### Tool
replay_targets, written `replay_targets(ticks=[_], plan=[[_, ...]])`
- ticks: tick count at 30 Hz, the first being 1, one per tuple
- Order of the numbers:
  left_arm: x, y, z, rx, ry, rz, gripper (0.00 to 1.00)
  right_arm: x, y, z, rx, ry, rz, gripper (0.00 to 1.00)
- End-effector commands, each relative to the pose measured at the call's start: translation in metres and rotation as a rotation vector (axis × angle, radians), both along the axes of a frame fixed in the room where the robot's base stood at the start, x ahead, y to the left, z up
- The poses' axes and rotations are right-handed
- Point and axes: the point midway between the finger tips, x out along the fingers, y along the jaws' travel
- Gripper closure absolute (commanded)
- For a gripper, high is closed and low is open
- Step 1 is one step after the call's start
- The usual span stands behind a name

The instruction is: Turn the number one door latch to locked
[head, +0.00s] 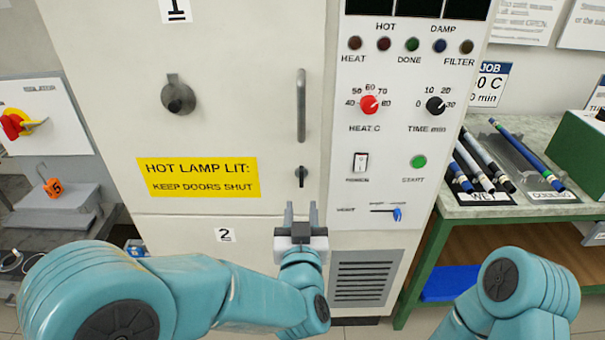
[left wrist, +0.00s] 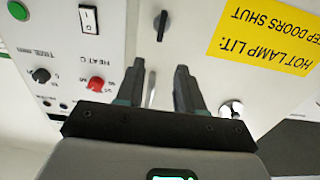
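The door marked 1 (head: 240,60) is shut. Its latch (head: 301,176) is a small black knob below the vertical grey handle (head: 301,105); its grip stands upright. In the left wrist view, which is upside down, the latch (left wrist: 160,26) shows beyond the fingertips, roughly centred between them, its grip lengthwise up and down. My left gripper (head: 301,208) is just below the latch in the head view, fingers pointing up. Its fingers (left wrist: 158,75) are apart with nothing held, and it is clear of the latch. My right gripper is outside the view; only part of that arm shows at lower right.
A control panel (head: 390,150) with red and black dials, a power switch and a vent lever (head: 396,214) adjoins the door's right side. A yellow sign (head: 198,178) is left of the latch. Door 2 (head: 180,235) is below. A bench (head: 560,212) with rods stands right.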

Motion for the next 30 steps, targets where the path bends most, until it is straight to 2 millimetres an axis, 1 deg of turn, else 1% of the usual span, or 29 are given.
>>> replay_targets(ticks=[1, 9, 12, 15, 18, 21, 29, 30], plan=[[0.013, 0.001, 0.001, -0.001, 0.001, 0.004, 0.63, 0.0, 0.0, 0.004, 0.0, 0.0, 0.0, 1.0], [0.077, -0.001, 0.001, 0.001, 0.0, 0.003, 0.63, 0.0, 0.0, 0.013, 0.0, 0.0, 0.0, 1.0], [0.096, -0.002, 0.001, 0.0, 0.0, 0.003, 0.63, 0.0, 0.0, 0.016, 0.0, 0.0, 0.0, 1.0], [0.11, -0.003, 0.001, 0.0, 0.0, 0.002, 0.63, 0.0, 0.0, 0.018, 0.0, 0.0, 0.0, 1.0], [0.119, -0.002, 0.0, 0.001, 0.001, 0.001, 0.63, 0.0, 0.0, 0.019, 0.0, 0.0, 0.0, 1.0], [0.123, -0.002, 0.0, 0.002, 0.001, 0.0, 0.63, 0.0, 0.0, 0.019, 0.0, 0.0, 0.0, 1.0], [0.124, -0.002, 0.0, 0.001, 0.001, 0.0, 0.63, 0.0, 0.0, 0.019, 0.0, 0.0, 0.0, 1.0], [0.124, -0.002, 0.0, 0.001, 0.001, 0.0, 0.76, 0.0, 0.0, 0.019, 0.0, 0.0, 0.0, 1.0]])
